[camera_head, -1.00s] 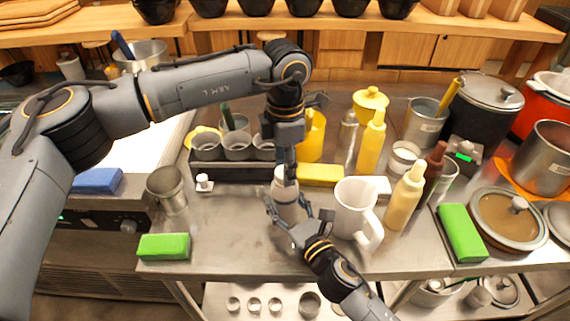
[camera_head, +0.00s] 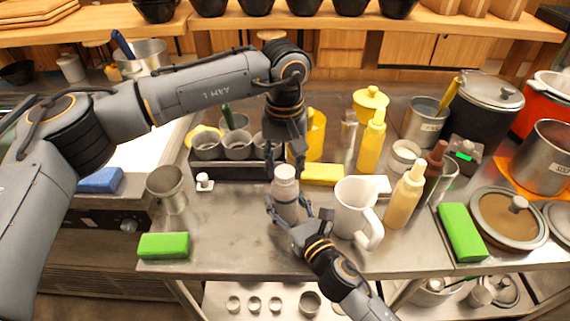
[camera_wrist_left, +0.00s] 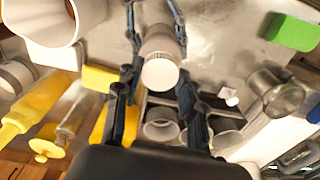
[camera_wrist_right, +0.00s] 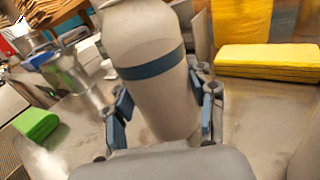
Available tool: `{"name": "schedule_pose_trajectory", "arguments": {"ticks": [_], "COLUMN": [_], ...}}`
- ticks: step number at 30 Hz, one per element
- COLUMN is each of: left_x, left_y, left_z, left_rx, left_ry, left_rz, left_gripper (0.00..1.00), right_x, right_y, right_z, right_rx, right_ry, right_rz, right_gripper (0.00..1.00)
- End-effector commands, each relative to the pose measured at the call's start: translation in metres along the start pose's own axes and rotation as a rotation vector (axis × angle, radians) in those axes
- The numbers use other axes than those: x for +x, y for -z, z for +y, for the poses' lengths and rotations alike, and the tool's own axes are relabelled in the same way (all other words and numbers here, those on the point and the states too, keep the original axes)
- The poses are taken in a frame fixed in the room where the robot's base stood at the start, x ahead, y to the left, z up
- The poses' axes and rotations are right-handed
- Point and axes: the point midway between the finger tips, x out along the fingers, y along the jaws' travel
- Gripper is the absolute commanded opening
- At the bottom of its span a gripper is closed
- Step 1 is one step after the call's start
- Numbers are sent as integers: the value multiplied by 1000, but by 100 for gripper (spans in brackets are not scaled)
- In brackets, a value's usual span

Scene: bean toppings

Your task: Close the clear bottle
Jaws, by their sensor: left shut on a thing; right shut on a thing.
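The clear bottle (camera_head: 287,205) looks whitish-grey and stands upright on the steel counter, left of the white pitcher. My right gripper (camera_head: 290,212) is shut around its body. The right wrist view shows the bottle (camera_wrist_right: 160,95) between both fingers, with a dark blue band around it. A white round cap (camera_head: 285,173) sits on top of the bottle. My left gripper (camera_head: 286,168) comes down from above and is shut on the cap, a finger on each side. The cap's round top (camera_wrist_left: 160,73) faces the left wrist camera. The cap's seam is not clear.
The white pitcher (camera_head: 350,205) stands close on the right. A yellow sponge (camera_head: 322,174) and a rack of small metal cups (camera_head: 237,170) lie behind. Sauce bottles (camera_head: 404,197) stand farther right. A green sponge (camera_head: 163,246) is front left.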

Motion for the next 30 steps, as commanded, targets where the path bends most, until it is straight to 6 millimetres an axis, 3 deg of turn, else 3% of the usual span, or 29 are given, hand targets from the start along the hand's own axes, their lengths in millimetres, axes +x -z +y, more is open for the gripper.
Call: {"name": "schedule_pose_trajectory", "arguments": {"ticks": [12, 18, 26, 27, 30], "left_x": [0, 0, 0, 0, 0], "left_y": [1, 1, 1, 1, 1], "left_z": [-1, -1, -1, -1, -1], "left_rx": [736, 863, 865, 865, 865], "left_ry": [0, 0, 0, 0, 0], "left_rz": [-1, -1, -1, -1, -1], "left_gripper": [25, 25, 25, 45, 62], "right_x": [0, 0, 0, 0, 0], "right_y": [1, 1, 1, 1, 1], "right_z": [0, 0, 0, 0, 0], "right_rx": [0, -1, -1, -1, -1], "right_ry": [0, 0, 0, 0, 0], "right_rz": [1, 1, 1, 1, 1], "right_gripper": [0, 0, 0, 0, 0]}}
